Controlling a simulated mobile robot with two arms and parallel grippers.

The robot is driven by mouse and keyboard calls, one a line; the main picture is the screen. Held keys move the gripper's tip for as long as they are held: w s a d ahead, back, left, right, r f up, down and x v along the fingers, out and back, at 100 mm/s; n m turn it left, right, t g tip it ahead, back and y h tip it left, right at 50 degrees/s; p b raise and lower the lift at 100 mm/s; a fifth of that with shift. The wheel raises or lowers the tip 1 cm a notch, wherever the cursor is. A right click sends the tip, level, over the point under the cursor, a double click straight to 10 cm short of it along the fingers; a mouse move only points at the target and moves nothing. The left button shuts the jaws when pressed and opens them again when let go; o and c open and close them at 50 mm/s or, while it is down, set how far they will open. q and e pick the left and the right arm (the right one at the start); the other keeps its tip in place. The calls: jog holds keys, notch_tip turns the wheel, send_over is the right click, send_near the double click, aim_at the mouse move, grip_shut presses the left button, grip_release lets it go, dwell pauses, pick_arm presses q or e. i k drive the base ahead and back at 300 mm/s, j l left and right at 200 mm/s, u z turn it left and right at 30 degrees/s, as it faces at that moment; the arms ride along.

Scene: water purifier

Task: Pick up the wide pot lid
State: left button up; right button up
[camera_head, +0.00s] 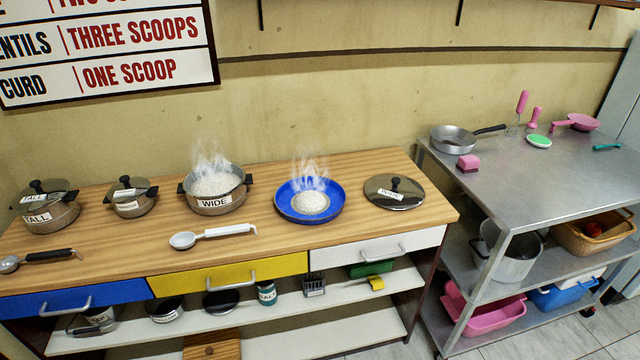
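The wide pot lid (394,191) is a round, shiny metal lid with a black knob and a small white label. It lies flat on the wooden counter at its right end, to the right of the blue plate. The wide pot (216,203), labelled WIDE, stands uncovered further left, full of steaming white rice. Neither of my grippers shows in the head view.
The counter (300,241) also holds a blue plate (281,203) with steaming rice, a ladle (212,236), another ladle (40,257), a tall lidded pot (50,212) and a small lidded pot (133,203). A metal table (508,188) stands right, beyond a narrow gap.

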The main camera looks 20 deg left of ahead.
aim_at(390, 191)
jog(key=i+j+z, duration=0.65)
jog(key=i+j, duration=0.15)
